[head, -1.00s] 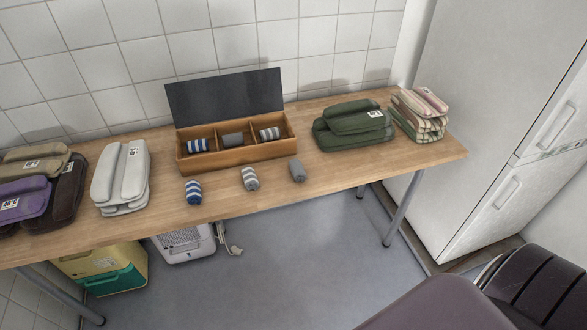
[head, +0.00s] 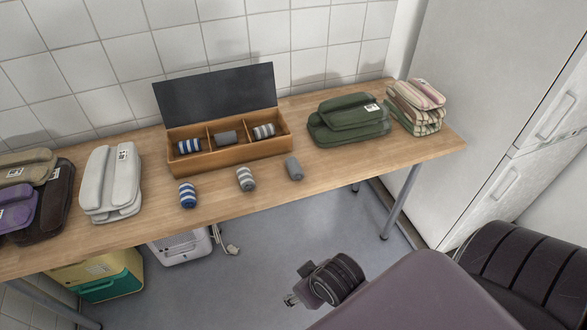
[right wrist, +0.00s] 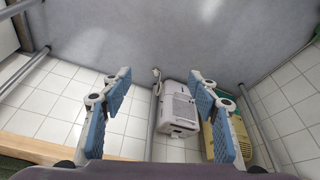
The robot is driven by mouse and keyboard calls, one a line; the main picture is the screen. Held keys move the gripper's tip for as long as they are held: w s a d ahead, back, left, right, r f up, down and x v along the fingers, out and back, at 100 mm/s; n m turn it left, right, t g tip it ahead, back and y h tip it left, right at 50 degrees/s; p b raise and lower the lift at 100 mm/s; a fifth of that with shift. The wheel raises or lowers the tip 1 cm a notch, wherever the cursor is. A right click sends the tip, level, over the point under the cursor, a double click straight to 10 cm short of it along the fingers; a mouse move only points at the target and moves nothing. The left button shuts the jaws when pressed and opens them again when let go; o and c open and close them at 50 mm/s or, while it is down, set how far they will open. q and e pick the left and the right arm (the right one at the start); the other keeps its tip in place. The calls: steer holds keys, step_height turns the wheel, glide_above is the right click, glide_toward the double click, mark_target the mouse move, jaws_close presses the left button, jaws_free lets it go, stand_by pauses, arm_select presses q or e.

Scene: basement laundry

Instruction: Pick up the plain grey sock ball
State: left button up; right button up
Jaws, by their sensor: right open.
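A plain grey sock ball (head: 294,168) lies on the wooden table near its front edge, right of a grey-and-white striped ball (head: 246,178) and a blue-and-white striped ball (head: 188,195). Behind them stands an open wooden box (head: 232,157) with three compartments. Another plain grey ball (head: 226,138) lies in its middle compartment, between two striped balls. My right gripper (head: 292,300) is low in the head view, in front of the table and apart from the sock balls. In the right wrist view it is open and empty (right wrist: 160,105). My left gripper is not in view.
Green folded fabric (head: 348,122) and a striped stack (head: 416,108) lie on the table's right part. White (head: 112,183), purple and brown bundles lie left. A white fridge (head: 500,110) stands right. A white appliance (head: 181,247) is under the table.

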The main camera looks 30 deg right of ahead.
steer(key=w+d+r+t, duration=0.2)
steer(key=w+r, duration=0.2)
steer(key=w, duration=0.1)
steer(key=m+t+h, duration=0.4)
steer(key=m+t, duration=0.1)
steer(key=t, duration=0.2)
glide_toward(294, 167)
steer(key=w+f, duration=0.1)
steer(key=w+d+f, duration=0.1)
steer(key=w+f, duration=0.1)
steer(key=shift+w, duration=0.2)
steer(key=shift+w+d, duration=0.15)
steer(key=shift+w, duration=0.15)
steer(key=shift+x, duration=3.5)
steer(key=shift+d, duration=0.1)
steer(key=shift+r, duration=0.1)
steer(key=c, duration=1.2)
steer(key=shift+c, duration=0.2)
